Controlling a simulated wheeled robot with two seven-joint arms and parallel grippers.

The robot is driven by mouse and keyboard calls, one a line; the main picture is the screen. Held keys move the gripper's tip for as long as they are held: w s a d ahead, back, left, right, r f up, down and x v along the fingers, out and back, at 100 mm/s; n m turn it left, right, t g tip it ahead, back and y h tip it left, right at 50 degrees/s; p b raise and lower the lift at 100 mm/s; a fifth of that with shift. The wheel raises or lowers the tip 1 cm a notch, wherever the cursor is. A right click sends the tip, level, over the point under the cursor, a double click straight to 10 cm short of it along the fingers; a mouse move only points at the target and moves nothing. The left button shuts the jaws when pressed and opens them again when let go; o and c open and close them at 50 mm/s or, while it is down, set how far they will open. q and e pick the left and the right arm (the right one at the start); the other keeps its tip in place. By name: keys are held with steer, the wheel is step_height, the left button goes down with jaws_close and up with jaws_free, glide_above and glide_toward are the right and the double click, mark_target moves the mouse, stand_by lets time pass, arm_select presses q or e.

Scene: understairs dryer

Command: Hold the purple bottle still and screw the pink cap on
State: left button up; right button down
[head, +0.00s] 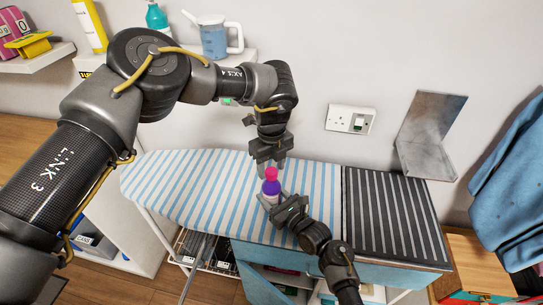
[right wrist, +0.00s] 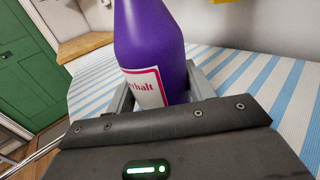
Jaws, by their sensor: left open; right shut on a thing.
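The purple bottle (head: 271,187) stands upright on the striped ironing board, with a white label low on its side. The pink cap (head: 271,173) sits at the bottle's top; I cannot tell how far it is threaded. My right gripper (head: 272,199) is shut on the bottle's lower body from the front right. In the right wrist view the bottle (right wrist: 150,35) is upright between the fingers, its top out of frame. My left gripper (head: 271,166) is open, pointing down, right above the cap with its fingertips close to the cap's sides.
The blue-and-white striped board (head: 190,185) is clear to the left of the bottle. A dark striped mat (head: 385,215) lies to the right. A metal bracket (head: 427,140) and a socket (head: 350,119) are on the wall behind. A shelf with a watering can (head: 214,40) is at the back.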

arm_select(q)
steer(key=shift+f, duration=0.65)
steer(key=shift+c, duration=0.4)
steer(key=c, duration=1)
steer(key=o, duration=1.2)
step_height(320, 180, up, 12)
steer(key=shift+r, duration=0.1)
step_height(320, 180, up, 9)
steer(key=shift+f, duration=0.1)
